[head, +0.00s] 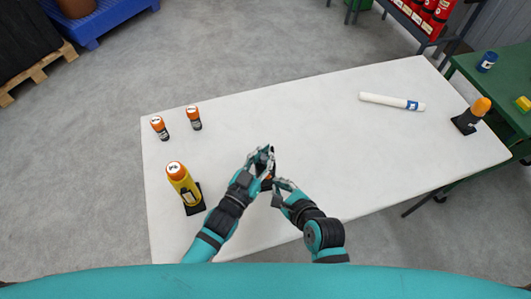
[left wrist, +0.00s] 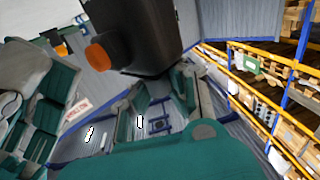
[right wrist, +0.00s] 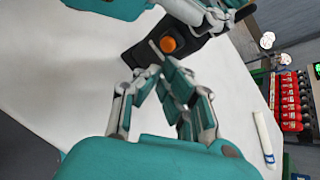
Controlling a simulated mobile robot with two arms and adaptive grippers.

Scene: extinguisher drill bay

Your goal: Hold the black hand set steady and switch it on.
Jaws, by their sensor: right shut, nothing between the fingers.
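The black hand set (right wrist: 138,52) has a round orange button (right wrist: 168,44) on its face. In the left wrist view the dark body (left wrist: 150,32) looms close, with the orange button (left wrist: 98,57) sticking out to the left. My left gripper (head: 264,156) is closed around the set and holds it over the white table; in the head view the hands mostly hide the set. My right gripper (head: 277,187) is shut and empty, close beside the set. In the right wrist view its fingertips (right wrist: 160,76) are just below the button; I cannot tell whether they touch the set.
On the white table (head: 330,150) stand two small orange-capped bottles (head: 158,127) (head: 194,118) and a yellow bottle (head: 184,186) at left. A white tube (head: 390,101) and an orange-topped item (head: 480,107) are at right. A green table (head: 510,85) adjoins.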

